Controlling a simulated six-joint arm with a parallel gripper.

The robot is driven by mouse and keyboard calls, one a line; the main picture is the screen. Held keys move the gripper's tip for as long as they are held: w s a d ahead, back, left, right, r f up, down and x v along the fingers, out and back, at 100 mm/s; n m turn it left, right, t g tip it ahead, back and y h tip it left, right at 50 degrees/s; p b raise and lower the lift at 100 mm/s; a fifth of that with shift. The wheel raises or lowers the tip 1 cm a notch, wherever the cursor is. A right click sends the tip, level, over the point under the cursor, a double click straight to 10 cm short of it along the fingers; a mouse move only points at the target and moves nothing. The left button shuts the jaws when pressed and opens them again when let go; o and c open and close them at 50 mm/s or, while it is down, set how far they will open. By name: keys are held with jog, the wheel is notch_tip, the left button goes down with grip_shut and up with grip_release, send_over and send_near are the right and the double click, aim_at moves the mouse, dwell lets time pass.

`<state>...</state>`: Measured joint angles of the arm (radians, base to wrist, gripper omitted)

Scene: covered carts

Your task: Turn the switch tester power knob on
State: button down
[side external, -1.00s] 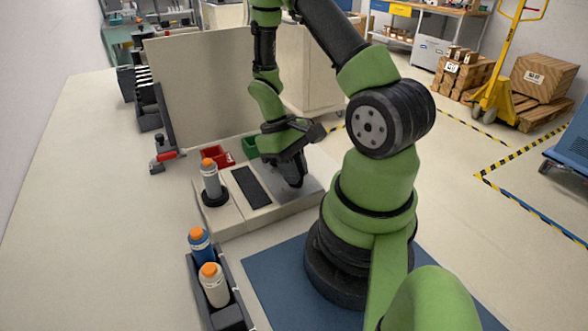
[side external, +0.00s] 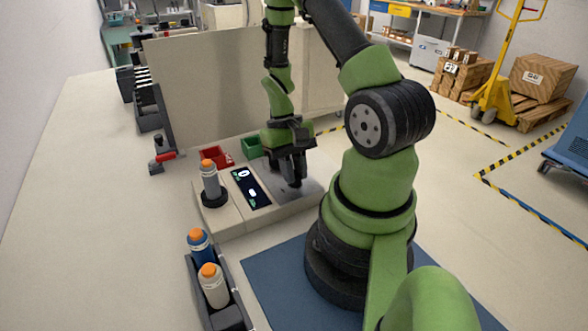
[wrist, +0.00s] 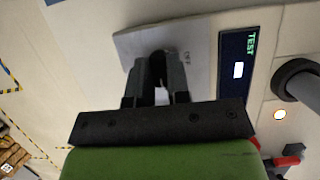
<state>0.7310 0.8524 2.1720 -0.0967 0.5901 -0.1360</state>
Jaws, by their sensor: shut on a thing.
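The switch tester (side external: 232,222) is a low beige box with a grey metal plate on its right part. Its dark display (side external: 251,188) is lit with white and green marks; in the wrist view the display (wrist: 236,72) shows green TEST lettering and a white block. My gripper (side external: 291,181) points down over the plate. In the wrist view my gripper (wrist: 158,72) is shut on the dark power knob (wrist: 158,57), which is largely hidden between the fingers.
Red (side external: 215,157) and green (side external: 251,147) bins sit behind. A dark tray (side external: 222,299) with capped cylinders lies in front. The table at left is mostly clear.

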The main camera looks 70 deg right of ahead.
jog(key=c, duration=1.1)
grip_release()
jog(key=v, duration=1)
